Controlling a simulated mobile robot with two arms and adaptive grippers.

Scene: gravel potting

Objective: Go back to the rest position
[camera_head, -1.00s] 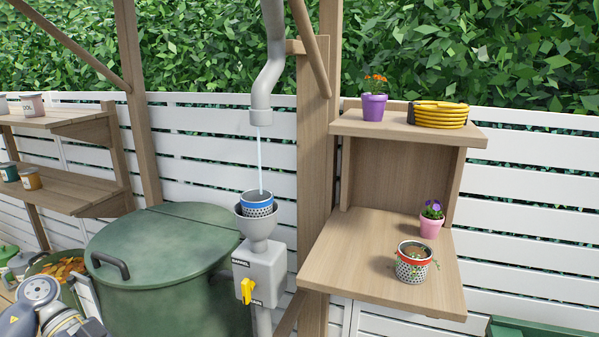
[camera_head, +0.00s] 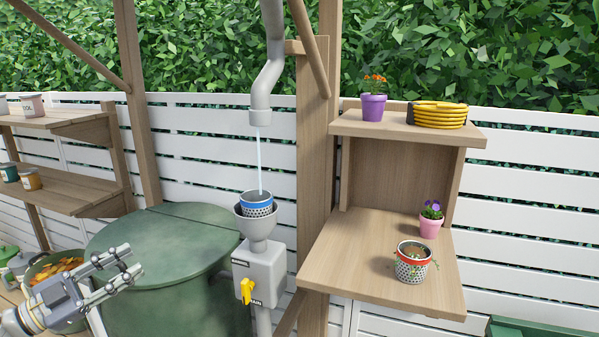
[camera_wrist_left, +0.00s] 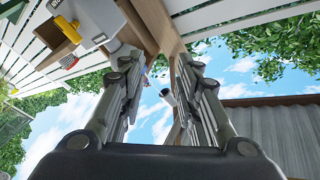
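My left gripper (camera_head: 131,270) is at the lower left of the head view, in front of the green lidded barrel (camera_head: 160,250). Its fingers are apart with nothing between them; the left wrist view also shows the two fingers (camera_wrist_left: 160,85) spread, with sky and posts between. My right gripper is not in view. A perforated pot with a blue band (camera_head: 257,204) sits in the grey funnel (camera_head: 257,224) under the downpipe (camera_head: 262,110), and a thin stream falls into it. A perforated pot with a red band (camera_head: 412,266) stands on the wooden shelf.
The grey box with a yellow lever (camera_head: 245,290) stands right of the barrel. The wooden shelf (camera_head: 360,262) also holds a pink flowerpot (camera_head: 430,228). A purple pot (camera_head: 373,107) and a yellow hose coil (camera_head: 440,116) are above. Wooden racks (camera_head: 70,195) stand at left.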

